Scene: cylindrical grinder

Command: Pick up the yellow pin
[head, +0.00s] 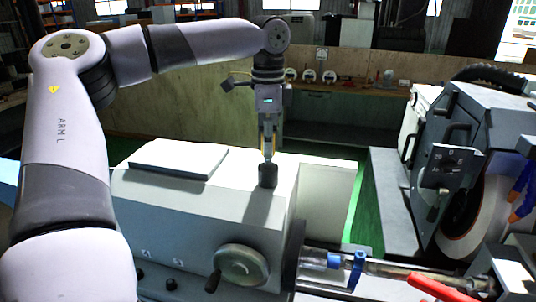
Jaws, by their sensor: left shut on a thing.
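My left gripper (268,154) points straight down over the grinder's light housing. Its fingers are closed together just above a short dark cylinder (267,176) that stands upright on the housing top. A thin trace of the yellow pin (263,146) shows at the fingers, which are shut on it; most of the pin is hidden. I cannot tell whether the pin's lower end is still in the dark cylinder. My right gripper is not in view.
A flat grey plate (178,161) lies on the housing top (225,192) to the left. A handwheel (241,265) is on its front. The grinding wheel (468,220) and its guard are at right. A red handle (441,289) is at lower right.

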